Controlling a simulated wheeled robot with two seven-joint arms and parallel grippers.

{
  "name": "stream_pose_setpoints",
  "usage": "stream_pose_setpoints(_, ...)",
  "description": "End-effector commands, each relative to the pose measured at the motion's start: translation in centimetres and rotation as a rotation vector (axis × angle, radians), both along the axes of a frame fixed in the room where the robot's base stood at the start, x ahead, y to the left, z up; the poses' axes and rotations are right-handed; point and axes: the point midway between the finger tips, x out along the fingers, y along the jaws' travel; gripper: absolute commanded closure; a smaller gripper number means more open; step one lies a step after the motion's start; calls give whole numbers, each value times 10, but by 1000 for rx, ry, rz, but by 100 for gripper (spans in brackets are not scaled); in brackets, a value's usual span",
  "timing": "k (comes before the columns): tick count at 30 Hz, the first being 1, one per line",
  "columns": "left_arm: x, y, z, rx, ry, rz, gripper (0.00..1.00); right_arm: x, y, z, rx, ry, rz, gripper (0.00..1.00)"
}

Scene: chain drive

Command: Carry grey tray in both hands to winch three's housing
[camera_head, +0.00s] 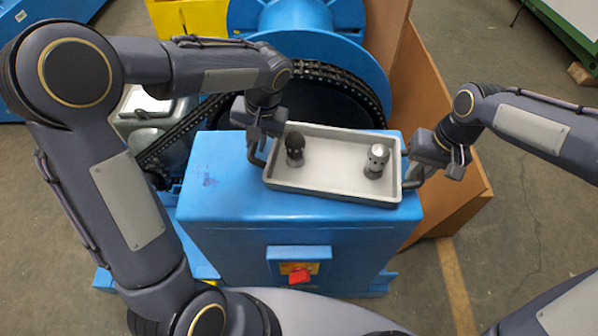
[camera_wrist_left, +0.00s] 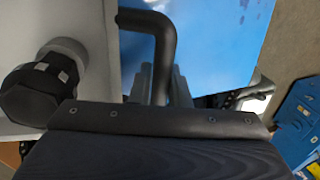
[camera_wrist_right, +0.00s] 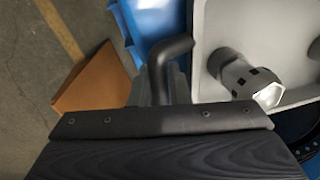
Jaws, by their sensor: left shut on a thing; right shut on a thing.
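The grey tray (camera_head: 330,180) is over the blue housing's (camera_head: 215,185) flat top in the head view; whether it touches cannot be told. A black knobbed piece (camera_head: 295,145) stands in its left part and a silver-topped piece (camera_head: 377,157) in its right part. My left gripper (camera_head: 256,150) is shut on the tray's left handle, a dark bent bar (camera_wrist_left: 163,45). My right gripper (camera_head: 420,175) is shut on the right handle (camera_wrist_right: 162,62). The black piece (camera_wrist_left: 40,85) shows in the left wrist view, the silver one (camera_wrist_right: 245,80) in the right wrist view.
A large blue drum (camera_head: 370,70) with a dark chain (camera_head: 345,78) stands behind the housing. A brown panel (camera_head: 422,100) stands at its right. A red switch (camera_head: 299,276) is on the housing's front. Open floor (camera_head: 530,190) lies to the right.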

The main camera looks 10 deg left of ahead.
Motion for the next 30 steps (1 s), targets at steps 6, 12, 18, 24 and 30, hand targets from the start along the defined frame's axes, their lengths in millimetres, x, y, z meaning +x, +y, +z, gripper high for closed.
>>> stream_pose_setpoints(6,0,0,-1,0,0,0,62,0,0,-1,0,0,0,62)
stream_pose_setpoints(12,0,0,-1,0,0,0,62,0,0,-1,0,0,0,62)
stream_pose_setpoints(18,1,-2,9,0,-3,-1,62,0,0,-1,0,0,0,62)
stream_pose_setpoints(24,2,-11,47,-1,-6,-1,62,0,0,-1,0,0,0,62)
stream_pose_setpoints(30,2,-19,87,-1,-4,-1,62,0,0,-1,0,0,0,62)
